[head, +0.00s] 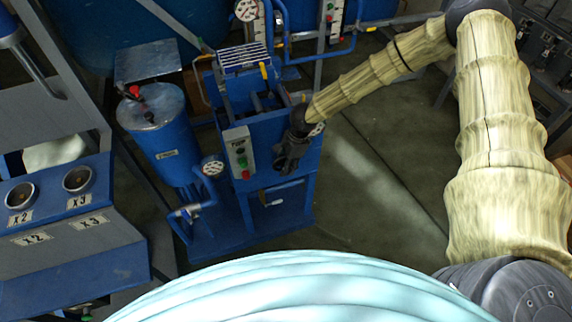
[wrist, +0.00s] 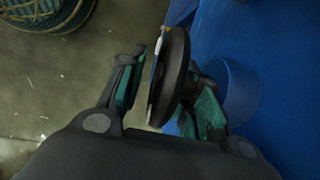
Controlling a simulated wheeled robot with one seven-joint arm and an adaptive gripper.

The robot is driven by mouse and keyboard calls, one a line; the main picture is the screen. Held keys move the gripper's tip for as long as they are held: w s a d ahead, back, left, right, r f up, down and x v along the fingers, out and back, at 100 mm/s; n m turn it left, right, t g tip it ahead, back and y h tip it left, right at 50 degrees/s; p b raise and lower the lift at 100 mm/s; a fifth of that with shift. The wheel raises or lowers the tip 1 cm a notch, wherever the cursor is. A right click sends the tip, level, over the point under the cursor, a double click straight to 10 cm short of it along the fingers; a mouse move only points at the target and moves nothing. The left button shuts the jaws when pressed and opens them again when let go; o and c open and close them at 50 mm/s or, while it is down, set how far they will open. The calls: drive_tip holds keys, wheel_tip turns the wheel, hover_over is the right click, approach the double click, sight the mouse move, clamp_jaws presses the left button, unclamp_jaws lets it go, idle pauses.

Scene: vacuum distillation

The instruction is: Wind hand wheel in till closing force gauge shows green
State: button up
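In the wrist view a dark round wheel (wrist: 174,75), seen nearly edge-on, stands out from a blue panel. It has a pale left face with a small orange mark. My gripper (wrist: 160,102) is open, with one green-padded finger on each side of the wheel. Floor shows between the left finger and the wheel; I cannot tell whether the right finger touches it. In the head view my gripper (head: 291,155) is at the right side of the blue machine (head: 257,195) and hides the wheel. A white dial (head: 318,129) shows partly behind my wrist; its reading is too small to tell.
A control box (head: 239,152) with buttons is on the machine's front. Another gauge (head: 212,167) stands on blue pipework beside a blue tank (head: 168,140). A blue console (head: 70,215) is at left. Open floor (head: 375,150) lies right of the machine.

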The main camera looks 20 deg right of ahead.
drive_tip(key=v, duration=1.2)
drive_tip(key=shift+s+f, duration=0.1)
